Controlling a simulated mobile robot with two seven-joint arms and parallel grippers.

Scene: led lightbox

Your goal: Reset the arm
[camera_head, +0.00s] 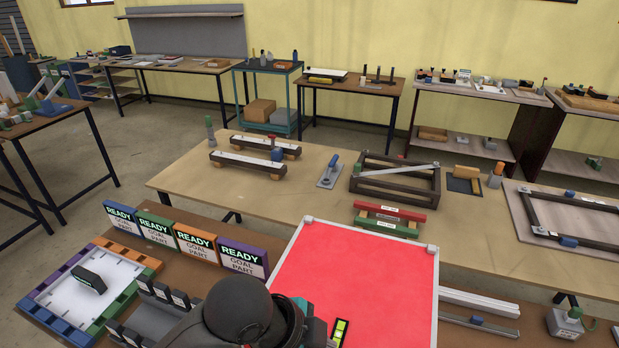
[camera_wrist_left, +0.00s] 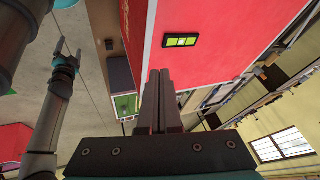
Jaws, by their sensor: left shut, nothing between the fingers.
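The lightbox has a lit red panel (camera_head: 360,275) with a pale frame, at the bottom middle of the head view. The red panel (camera_wrist_left: 225,30) also fills the upper middle of the left wrist view. A small black indicator (camera_wrist_left: 181,40) with yellow-green lit cells sits on it; it also shows at the bottom edge of the head view (camera_head: 340,330). My left gripper (camera_wrist_left: 161,78) is shut and empty in front of the panel. In the head view my arm hides its fingers. My right gripper (camera_wrist_left: 69,47) shows at the upper left of the wrist view, open and empty.
READY signs (camera_head: 190,240) and a tray with a coloured rim (camera_head: 55,300) stand to the left. A long wooden table (camera_head: 300,195) with a dark frame (camera_head: 395,180) and red and green bars (camera_head: 388,217) lies behind the lightbox. Metal rails (camera_head: 480,303) lie to its right.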

